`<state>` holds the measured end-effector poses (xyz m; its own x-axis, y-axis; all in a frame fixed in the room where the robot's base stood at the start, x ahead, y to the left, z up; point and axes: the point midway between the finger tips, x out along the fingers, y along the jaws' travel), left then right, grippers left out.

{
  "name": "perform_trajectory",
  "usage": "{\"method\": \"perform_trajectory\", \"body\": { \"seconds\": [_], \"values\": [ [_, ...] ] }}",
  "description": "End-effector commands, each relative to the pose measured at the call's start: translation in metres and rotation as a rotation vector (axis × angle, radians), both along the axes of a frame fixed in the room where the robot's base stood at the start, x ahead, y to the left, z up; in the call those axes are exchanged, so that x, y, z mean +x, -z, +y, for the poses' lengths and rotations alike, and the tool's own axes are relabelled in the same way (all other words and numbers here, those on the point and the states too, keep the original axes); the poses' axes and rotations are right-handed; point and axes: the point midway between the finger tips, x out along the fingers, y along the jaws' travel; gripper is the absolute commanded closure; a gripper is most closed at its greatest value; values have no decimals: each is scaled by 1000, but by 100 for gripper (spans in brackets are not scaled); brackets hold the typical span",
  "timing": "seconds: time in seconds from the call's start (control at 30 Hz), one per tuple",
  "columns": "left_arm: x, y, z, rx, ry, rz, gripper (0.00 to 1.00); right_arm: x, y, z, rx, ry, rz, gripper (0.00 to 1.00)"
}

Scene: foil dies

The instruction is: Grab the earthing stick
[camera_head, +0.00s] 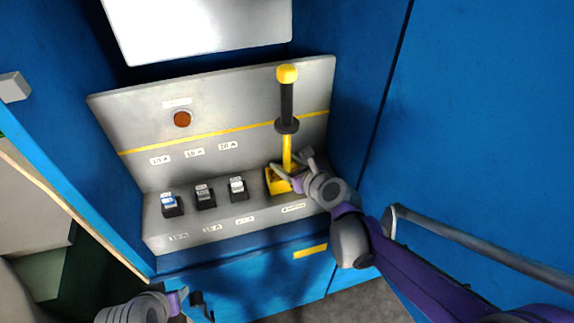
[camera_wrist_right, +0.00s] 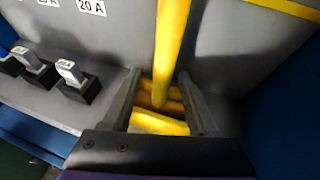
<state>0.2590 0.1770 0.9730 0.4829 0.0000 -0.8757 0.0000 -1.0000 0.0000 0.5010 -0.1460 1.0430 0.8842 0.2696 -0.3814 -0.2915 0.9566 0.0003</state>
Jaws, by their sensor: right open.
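The earthing stick (camera_head: 287,105) stands upright at the right of the grey panel in the head view, with a yellow knob, black grip, dark round guard and yellow shaft. Its foot is in a yellow holder (camera_head: 272,186) on the ledge. My right gripper (camera_head: 288,160) is open low by the shaft, below the guard. In the right wrist view the yellow shaft (camera_wrist_right: 170,45) shows between the two spread fingers; I cannot tell whether they touch it. My left gripper (camera_head: 187,299) is at the bottom left, away from the stick; its jaws are unclear.
A red-brown round button (camera_head: 182,119) is on the panel above. Blue cabinet walls (camera_head: 480,120) close in the right side. A grey bar (camera_head: 480,245) crosses at right.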

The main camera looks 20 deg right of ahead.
Motion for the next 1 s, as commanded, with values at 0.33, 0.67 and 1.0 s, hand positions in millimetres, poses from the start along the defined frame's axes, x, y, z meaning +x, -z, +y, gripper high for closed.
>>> {"method": "perform_trajectory", "body": {
  "seconds": [0.33, 0.67, 1.0],
  "values": [
    [1, -2, 0, 0, 0, -2, 50, 26, 9, 7, 0, 0, -1, 41],
    [1, -2, 0, 0, 0, -2, 50, 26, 9, 7, -1, 0, 0, 71],
    [1, -2, 0, 0, 0, -2, 50, 26, 9, 7, -1, 0, 0, 100]
  ]
}}
